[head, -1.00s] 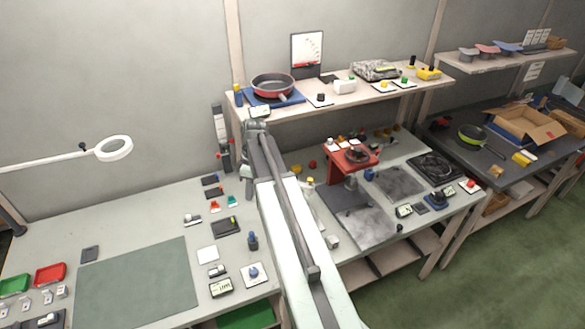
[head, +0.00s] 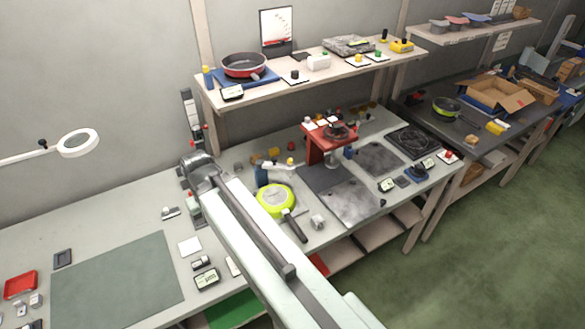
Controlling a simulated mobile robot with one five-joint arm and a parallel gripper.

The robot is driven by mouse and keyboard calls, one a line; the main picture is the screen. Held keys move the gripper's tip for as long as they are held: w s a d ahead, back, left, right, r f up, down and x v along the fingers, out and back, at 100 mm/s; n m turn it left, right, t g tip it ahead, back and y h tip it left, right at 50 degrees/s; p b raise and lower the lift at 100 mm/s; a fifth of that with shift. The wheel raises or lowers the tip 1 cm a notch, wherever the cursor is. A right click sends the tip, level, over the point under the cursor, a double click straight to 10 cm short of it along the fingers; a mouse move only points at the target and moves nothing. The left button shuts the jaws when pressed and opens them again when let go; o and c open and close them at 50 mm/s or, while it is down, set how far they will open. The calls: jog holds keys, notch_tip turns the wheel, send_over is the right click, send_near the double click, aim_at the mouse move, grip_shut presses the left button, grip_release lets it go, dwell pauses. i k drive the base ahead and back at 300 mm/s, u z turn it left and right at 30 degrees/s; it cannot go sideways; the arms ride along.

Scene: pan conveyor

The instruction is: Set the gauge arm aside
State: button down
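The end of my arm, with my gripper (head: 197,168), is over the back of the long workbench. Its fingers are hidden, so I cannot see whether it is open or holds anything. Just right of my arm, a lime-green pan (head: 272,201) lies on the bench with its dark handle pointing to the lower right. Behind the pan stands a blue post (head: 262,178). A thin pale arm (head: 281,168) with a yellow knob is beside it and may be the gauge arm, but it is too small to be sure. My gripper is left of these and appears apart from them.
A red stand (head: 318,154) and dark plates are right of the pan. A shelf (head: 300,80) with a red pan (head: 244,65) overhangs the bench's back. A ring lamp (head: 78,143) reaches in from the left. The green mat (head: 118,278) is bare.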

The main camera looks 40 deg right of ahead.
aim_at(261, 163)
jog(key=z, duration=1.55)
jog(key=k, duration=1.05)
jog(key=u, duration=1.45)
jog(key=i, duration=1)
jog(key=z, duration=0.05)
